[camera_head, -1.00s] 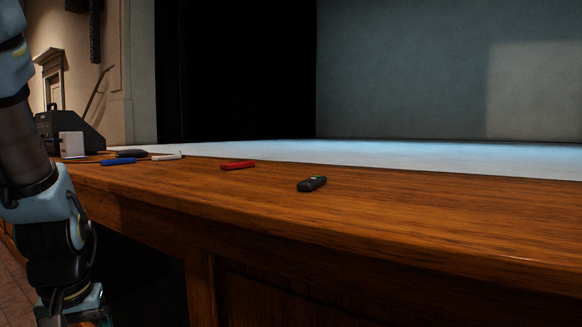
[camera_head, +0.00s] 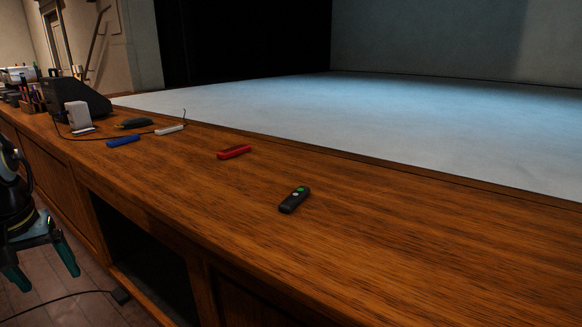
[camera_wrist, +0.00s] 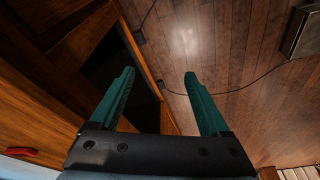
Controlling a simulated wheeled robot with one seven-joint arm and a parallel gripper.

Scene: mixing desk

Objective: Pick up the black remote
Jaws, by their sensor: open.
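The black remote (camera_head: 294,199) lies flat on the wooden desk top (camera_head: 400,230), with a green button and a pale round button on its upper face. My gripper (camera_head: 45,275) is at the lower left of the head view, below the desk top and in front of the desk, well apart from the remote. In the wrist view my gripper (camera_wrist: 157,85) has its two green fingers spread wide with nothing between them. The remote does not show in the wrist view.
A red object (camera_head: 234,152) lies left of the remote; a blue one (camera_head: 123,141) and a white one (camera_head: 170,129) lie farther left. A dark box-shaped device (camera_head: 78,98) stands at the far left. The desk's right part is clear. A cable (camera_head: 65,300) runs along the floor.

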